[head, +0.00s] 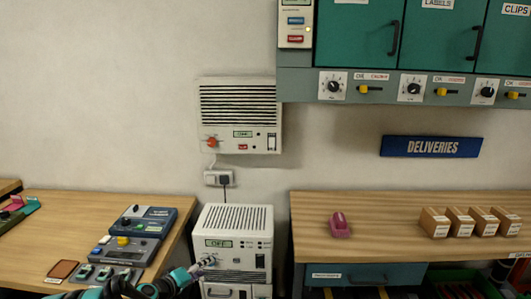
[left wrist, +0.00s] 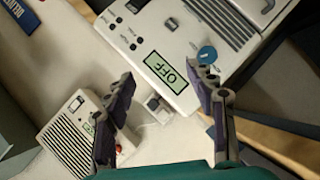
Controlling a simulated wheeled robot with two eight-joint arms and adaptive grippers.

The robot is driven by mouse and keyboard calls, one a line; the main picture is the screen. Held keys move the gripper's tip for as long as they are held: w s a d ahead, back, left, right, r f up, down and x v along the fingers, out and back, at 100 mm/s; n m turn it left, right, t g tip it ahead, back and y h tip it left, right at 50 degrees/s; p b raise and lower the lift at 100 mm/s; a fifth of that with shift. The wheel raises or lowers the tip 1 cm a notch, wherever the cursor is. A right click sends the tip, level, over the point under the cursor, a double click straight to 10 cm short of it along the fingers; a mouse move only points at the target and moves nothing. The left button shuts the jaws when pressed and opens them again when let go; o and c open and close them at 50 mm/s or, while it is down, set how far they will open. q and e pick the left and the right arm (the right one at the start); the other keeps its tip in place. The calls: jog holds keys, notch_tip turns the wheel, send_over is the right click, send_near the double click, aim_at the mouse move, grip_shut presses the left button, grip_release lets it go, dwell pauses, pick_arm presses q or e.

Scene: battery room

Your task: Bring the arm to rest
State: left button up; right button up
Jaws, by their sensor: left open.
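My left gripper (head: 200,267) shows at the bottom of the head view, in front of the white floor-standing unit (head: 235,222). Its arm comes in from the lower left, in front of the left bench. In the left wrist view its two fingers (left wrist: 165,80) are spread apart with nothing between them. Beyond them is the same white unit, with a display (left wrist: 166,70) reading OFF and a blue knob (left wrist: 207,54) near the right fingertip. I cannot tell whether that fingertip touches the knob. My right gripper is not in view.
The left bench (head: 70,212) carries a blue-grey device (head: 130,247) and a brown pad (head: 62,269). A wall unit (head: 240,115) hangs above the white unit. The right bench (head: 380,213) holds a pink object (head: 340,226) and several small boxes (head: 434,222). Teal cabinets (head: 357,32) hang above.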

pick_arm(q)
jog(key=s+d+r+m+g+y, duration=0.1)
jog(key=s+d+r+m+g, duration=0.15)
jog(key=s+r, duration=0.45)
jog(key=s+d+r+m+g+y, duration=0.15)
jog(key=s+d, duration=0.25)
jog(key=s, duration=0.6)
jog(key=s+a+m+y, duration=0.1)
jog(key=s+y, duration=0.3)
jog(key=s, duration=1.3)
jog(key=shift+s+a+f+m+g, duration=0.3)
jog(key=shift+s+a+m+g, duration=0.1)
jog(key=shift+m, duration=0.5)
jog(key=shift+c, duration=0.4)
